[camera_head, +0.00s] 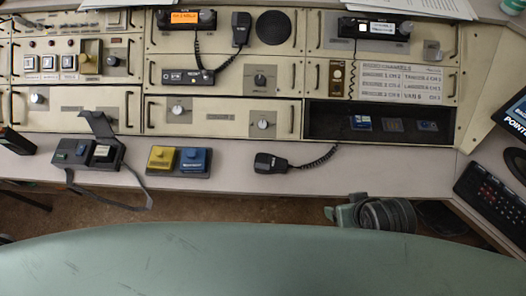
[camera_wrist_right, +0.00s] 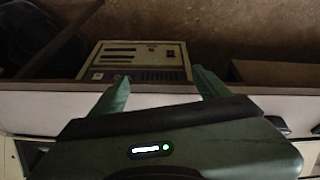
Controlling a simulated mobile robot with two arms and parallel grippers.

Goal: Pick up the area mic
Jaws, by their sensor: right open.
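A black hand microphone (camera_head: 271,163) lies on the front strip of the desk, its coiled cord running right and up toward the console's dark recess. A second black hand mic (camera_head: 241,29) hangs on the upper console beside a round speaker. I cannot read a label saying which is the area mic. My right gripper (camera_wrist_right: 160,80) is open in the right wrist view, with nothing held between its green fingers. Part of my right arm shows at the desk's front edge in the head view, right of and apart from the lying mic. My left gripper is not in view.
A yellow and blue switch box (camera_head: 180,160) and a dark box with a raised lid (camera_head: 88,152) stand left of the lying mic. A keypad (camera_head: 492,196) is at the far right. The desk strip (camera_head: 400,172) right of the mic is clear. A cream slotted unit (camera_wrist_right: 137,60) shows beyond my right fingers.

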